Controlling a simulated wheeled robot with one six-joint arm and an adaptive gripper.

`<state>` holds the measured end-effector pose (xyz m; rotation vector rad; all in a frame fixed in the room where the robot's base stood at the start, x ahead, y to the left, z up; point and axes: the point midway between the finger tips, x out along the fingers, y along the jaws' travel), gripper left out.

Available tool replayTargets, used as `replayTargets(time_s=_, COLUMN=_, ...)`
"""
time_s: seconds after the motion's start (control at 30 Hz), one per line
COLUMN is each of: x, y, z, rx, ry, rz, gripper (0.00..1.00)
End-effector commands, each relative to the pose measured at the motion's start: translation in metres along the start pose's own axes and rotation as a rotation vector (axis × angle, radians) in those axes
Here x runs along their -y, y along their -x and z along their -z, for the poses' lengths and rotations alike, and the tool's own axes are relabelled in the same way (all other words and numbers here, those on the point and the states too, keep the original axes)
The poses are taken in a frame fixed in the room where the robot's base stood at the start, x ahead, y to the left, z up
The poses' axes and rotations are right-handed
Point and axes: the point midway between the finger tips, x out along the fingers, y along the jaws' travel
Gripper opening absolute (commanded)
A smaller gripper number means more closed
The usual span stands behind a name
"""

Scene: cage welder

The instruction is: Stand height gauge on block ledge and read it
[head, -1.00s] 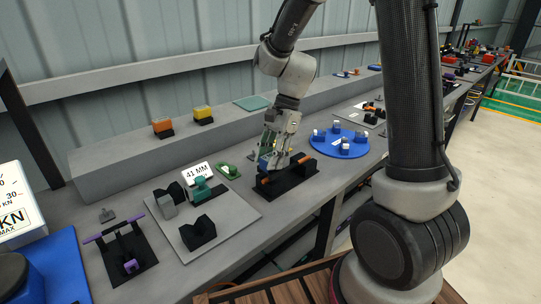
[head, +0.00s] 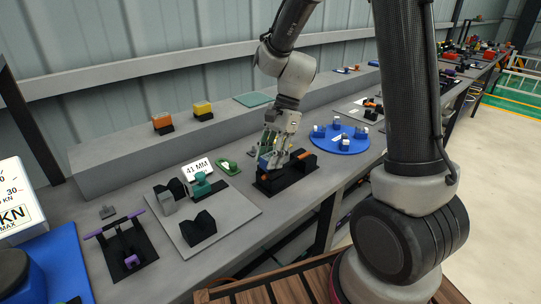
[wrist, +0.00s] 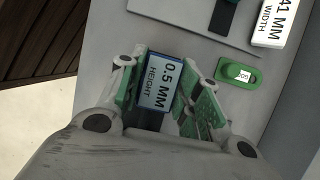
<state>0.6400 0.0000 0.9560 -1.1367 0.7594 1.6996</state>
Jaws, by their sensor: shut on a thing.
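The height gauge (wrist: 157,84), a blue-framed box with a light face reading "0.5 MM HEIGHT", sits between my fingers in the wrist view. My gripper (wrist: 160,95) is shut on it. In the head view my gripper (head: 274,150) points down at the left end of a black block (head: 290,180) with orange pieces. Some blue of the gauge (head: 264,163) shows below the fingers there. The gauge's underside is hidden, so I cannot tell whether it touches the block or a ledge.
A grey plate (head: 238,212) left of the block carries black V-blocks and a teal gauge reading "41 MM" (head: 198,169). A green oval tag piece (head: 229,167) lies close to my gripper. A blue round tray (head: 343,147) with several small pieces stands to the right.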

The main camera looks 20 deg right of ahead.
Motion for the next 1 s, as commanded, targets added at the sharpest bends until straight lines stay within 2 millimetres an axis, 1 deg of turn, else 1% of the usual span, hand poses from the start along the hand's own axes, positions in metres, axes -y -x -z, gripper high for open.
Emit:
replayTargets(time_s=0.33, x=0.000, y=-0.001, z=0.000, rx=0.001, ry=0.000, rz=-0.001, gripper=0.13)
replayTargets(time_s=0.37, x=0.000, y=-0.002, z=0.001, rx=0.001, ry=0.001, rz=-0.001, gripper=0.35)
replayTargets(time_s=0.4, x=0.000, y=-0.001, z=0.000, rx=0.000, ry=0.001, rz=-0.001, gripper=0.43)
replayTargets(time_s=0.5, x=0.000, y=-0.001, z=0.000, rx=0.000, ry=0.001, rz=-0.001, gripper=0.59)
replayTargets(time_s=0.83, x=0.000, y=0.000, z=0.001, rx=0.000, ry=0.001, rz=0.000, gripper=0.59)
replayTargets(time_s=0.93, x=0.000, y=0.009, z=0.001, rx=0.001, ry=0.001, rz=0.001, gripper=0.59)
replayTargets(time_s=1.0, x=0.001, y=0.021, z=0.001, rx=-0.001, ry=0.002, rz=0.003, gripper=0.59)
